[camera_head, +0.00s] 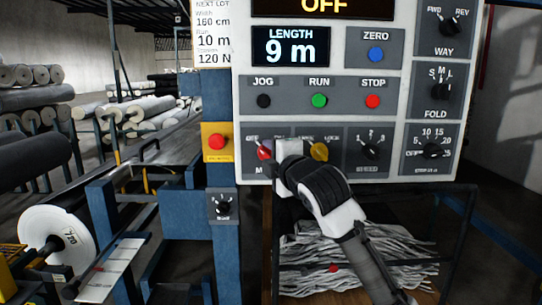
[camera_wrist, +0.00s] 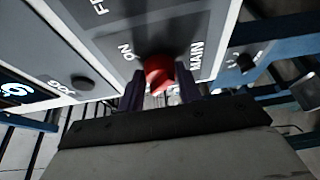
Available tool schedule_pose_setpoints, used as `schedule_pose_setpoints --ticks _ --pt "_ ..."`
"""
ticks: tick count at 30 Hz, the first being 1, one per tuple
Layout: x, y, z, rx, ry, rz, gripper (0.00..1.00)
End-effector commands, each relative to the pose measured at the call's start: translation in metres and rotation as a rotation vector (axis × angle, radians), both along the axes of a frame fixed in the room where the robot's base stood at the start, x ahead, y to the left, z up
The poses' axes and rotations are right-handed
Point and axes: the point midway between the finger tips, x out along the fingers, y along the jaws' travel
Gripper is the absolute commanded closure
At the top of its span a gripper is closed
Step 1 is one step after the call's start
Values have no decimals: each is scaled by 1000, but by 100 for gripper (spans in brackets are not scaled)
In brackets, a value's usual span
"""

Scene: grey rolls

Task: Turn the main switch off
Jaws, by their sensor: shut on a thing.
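The main switch is a red rotary knob (camera_head: 264,149) at the lower left of the white control panel, mostly beside my gripper in the head view. In the wrist view the red knob (camera_wrist: 158,70) sits between the two dark fingers of my gripper (camera_wrist: 161,92), with "ON" and "MAIN" printed on the plate around it. My gripper (camera_head: 279,165) is shut on the knob. Which mark the knob points to is hard to tell. The big display (camera_head: 324,5) at the top reads "OFF".
A yellow selector (camera_head: 319,152) and a black speed knob (camera_head: 370,150) are close to the right of the switch. A red emergency button (camera_head: 216,142) on a yellow plate is to its left. Jog, run and stop buttons (camera_head: 319,100) are above. Grey strips (camera_head: 350,255) lie below the panel.

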Motion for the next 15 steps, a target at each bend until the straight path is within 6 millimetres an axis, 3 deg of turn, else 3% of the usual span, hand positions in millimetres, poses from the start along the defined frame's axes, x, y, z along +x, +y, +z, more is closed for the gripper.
schedule_pose_setpoints --ticks 7,8,12,15 --pt "0 0 0 -1 0 -1 88" --pt "0 0 0 -1 0 -1 62" --pt "0 0 0 0 0 0 44" --pt "0 0 0 0 -1 0 44"
